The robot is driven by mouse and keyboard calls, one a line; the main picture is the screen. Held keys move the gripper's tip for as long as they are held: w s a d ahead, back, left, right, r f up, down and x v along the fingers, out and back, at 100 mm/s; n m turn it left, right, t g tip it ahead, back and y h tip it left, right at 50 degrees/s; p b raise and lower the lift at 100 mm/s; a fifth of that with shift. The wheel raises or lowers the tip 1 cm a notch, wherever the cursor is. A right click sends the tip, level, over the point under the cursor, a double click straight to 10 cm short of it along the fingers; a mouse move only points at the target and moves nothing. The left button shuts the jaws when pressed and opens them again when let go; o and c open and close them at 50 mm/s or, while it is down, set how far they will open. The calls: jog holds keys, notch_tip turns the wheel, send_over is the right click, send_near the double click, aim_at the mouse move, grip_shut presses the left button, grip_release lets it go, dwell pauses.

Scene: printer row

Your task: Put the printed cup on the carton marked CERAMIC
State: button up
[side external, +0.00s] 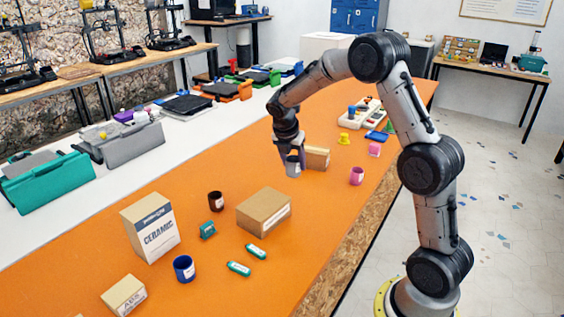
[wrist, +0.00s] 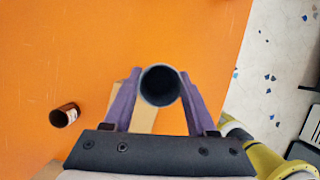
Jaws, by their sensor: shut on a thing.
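My gripper (side external: 290,156) is shut on a grey cup (side external: 293,171) and holds it above the orange table, left of a small tan box. In the wrist view the grey cup (wrist: 160,86) sits mouth toward the camera between the two purple fingers of my gripper (wrist: 159,80). The inside of the cup looks dark and empty; any print on it is too small to tell. The carton marked CERAMIC (side external: 156,236) stands upright at the front left of the table, well away from my gripper. It is white and tan, and its top looks clear.
A tan box (side external: 264,211) stands between my gripper and the carton. A dark brown cup (side external: 216,201), a blue cup (side external: 184,268), a teal item (side external: 208,230) and a box marked ABS (side external: 125,295) are near the carton. A magenta cup (side external: 357,176) stands right of my gripper.

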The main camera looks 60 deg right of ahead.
jog(key=shift+s+a+r, duration=0.15)
jog(key=shift+s, duration=0.4)
jog(key=shift+r+n, duration=0.2)
jog(key=shift+n, duration=0.3)
jog(key=w+a+r+n+t+y, duration=0.1)
jog(key=w+a+r+n, duration=0.25)
jog(key=a, duration=0.25)
jog(key=w+a+r+n+t, duration=0.1)
jog(key=w+a+r+n, duration=0.1)
jog(key=w+a+r, duration=0.3)
jog(key=a+r+n+t+y, duration=0.1)
jog(key=a+r+n, duration=0.2)
jog(key=a, duration=0.8)
jog(key=a+r+n+t+y, duration=0.1)
jog(key=a+r+n, duration=0.15)
jog(key=a, duration=0.75)
send_near(143, 202)
jog(key=shift+w+d+g, duration=0.3)
jog(key=shift+w, duration=0.25)
jog(key=shift+w+a+f, duration=0.1)
jog(key=shift+w+f, duration=0.35)
jog(key=shift+f, duration=1.6)
